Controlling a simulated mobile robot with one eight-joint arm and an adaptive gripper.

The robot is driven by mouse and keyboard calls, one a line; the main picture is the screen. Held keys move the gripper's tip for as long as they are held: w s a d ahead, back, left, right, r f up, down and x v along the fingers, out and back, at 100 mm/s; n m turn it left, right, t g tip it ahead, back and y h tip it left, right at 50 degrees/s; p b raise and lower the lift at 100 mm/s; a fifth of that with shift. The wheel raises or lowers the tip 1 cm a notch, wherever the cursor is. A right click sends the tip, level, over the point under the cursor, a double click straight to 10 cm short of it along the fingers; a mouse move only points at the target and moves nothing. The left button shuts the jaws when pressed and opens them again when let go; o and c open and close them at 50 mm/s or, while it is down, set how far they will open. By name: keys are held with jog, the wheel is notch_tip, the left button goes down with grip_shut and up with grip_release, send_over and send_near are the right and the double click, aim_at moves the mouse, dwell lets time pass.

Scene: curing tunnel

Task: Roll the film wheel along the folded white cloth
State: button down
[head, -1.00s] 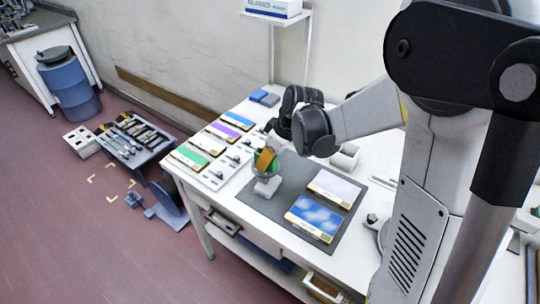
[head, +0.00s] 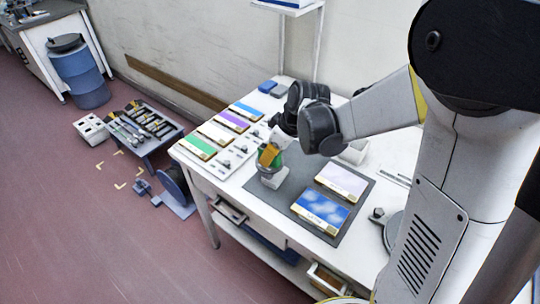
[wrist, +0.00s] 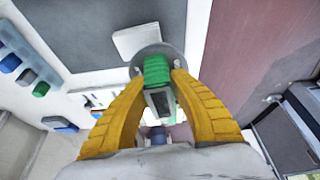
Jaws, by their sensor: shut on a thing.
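My gripper (head: 268,156) has yellow fingers, shut on the film wheel, whose green handle (wrist: 157,70) and grey round part (wrist: 172,50) show between the fingertips in the wrist view. In the head view a bit of the wheel's green (head: 279,161) shows beside the fingers. The folded white cloth (head: 276,180) lies on the left part of the dark grey mat, right under the wheel. It also shows just beyond the wheel in the wrist view (wrist: 132,41). I cannot tell whether the wheel touches the cloth.
On the dark mat (head: 294,215) lie a pale card (head: 342,181) and a blue cloud-patterned card (head: 320,211). Green, white, purple and blue cards line the white table's (head: 187,159) left side. A low tool bench (head: 160,142) and a blue barrel (head: 82,77) stand left.

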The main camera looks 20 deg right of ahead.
jog(key=shift+f+b, duration=0.8)
jog(key=shift+f, duration=0.15)
dwell(1.4)
jog(key=shift+d, duration=0.1)
jog(key=shift+w+d, duration=0.35)
jog(key=shift+w, duration=0.05)
jog(key=shift+d, duration=0.1)
jog(key=shift+w+d+b, duration=0.3)
jog(key=shift+w+d, duration=0.7)
jog(key=shift+d, duration=0.15)
jog(key=shift+w+d, duration=0.7)
jog(key=shift+d, duration=0.05)
jog(key=shift+r, duration=0.1)
